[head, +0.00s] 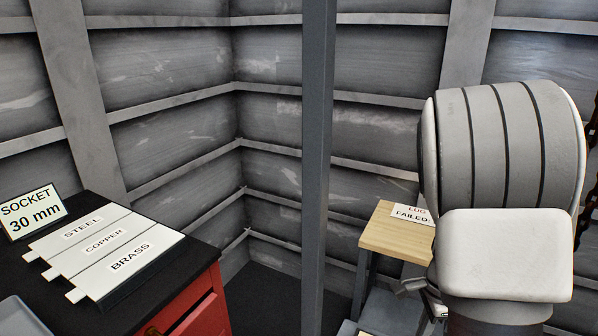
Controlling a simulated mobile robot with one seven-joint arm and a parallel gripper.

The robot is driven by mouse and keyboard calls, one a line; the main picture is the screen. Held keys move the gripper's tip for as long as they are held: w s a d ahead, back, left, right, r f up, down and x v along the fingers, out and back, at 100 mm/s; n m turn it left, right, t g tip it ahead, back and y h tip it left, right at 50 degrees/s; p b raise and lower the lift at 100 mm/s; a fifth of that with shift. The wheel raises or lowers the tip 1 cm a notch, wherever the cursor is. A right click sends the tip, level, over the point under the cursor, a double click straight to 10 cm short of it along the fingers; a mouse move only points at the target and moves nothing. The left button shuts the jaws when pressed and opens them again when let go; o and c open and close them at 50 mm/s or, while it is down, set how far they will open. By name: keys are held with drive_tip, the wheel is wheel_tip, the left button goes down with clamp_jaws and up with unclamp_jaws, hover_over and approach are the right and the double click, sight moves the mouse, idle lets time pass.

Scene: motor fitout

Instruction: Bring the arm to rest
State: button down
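A large part of my arm (503,190), light grey and white with dark bands, fills the right side of the head view. It hides much of what lies behind it. A small dark grey and white metal part (414,286) shows at the arm's lower left edge. It may be part of my gripper, but most of it is hidden. I cannot see both fingertips or whether anything is held.
A grey post (318,150) stands in the middle. At left, a red cabinet (203,305) with a black top bears a sign (33,211) reading SOCKET 30 mm and a STEEL, COPPER, BRASS rack (105,252). A wooden-topped bench (392,238) bears a LUG FAILED sign (413,214).

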drive_tip(key=s+a+r+n+t, duration=0.3)
drive_tip(key=s+a+r+n, duration=0.35)
drive_tip(key=r+n, duration=0.3)
drive_tip(key=s+a+r+n+t, duration=0.2)
drive_tip(key=s+a+r+n, duration=0.45)
drive_tip(key=r+n, duration=0.35)
wheel_tip(320, 180, up, 15)
drive_tip(key=p, duration=1.3)
drive_tip(key=shift+d+m+p, duration=0.35)
drive_tip(key=shift+d+m, duration=0.05)
drive_tip(key=shift+m, duration=0.05)
drive_tip(key=shift+s+f, duration=0.1)
drive_tip(key=shift+s, duration=0.05)
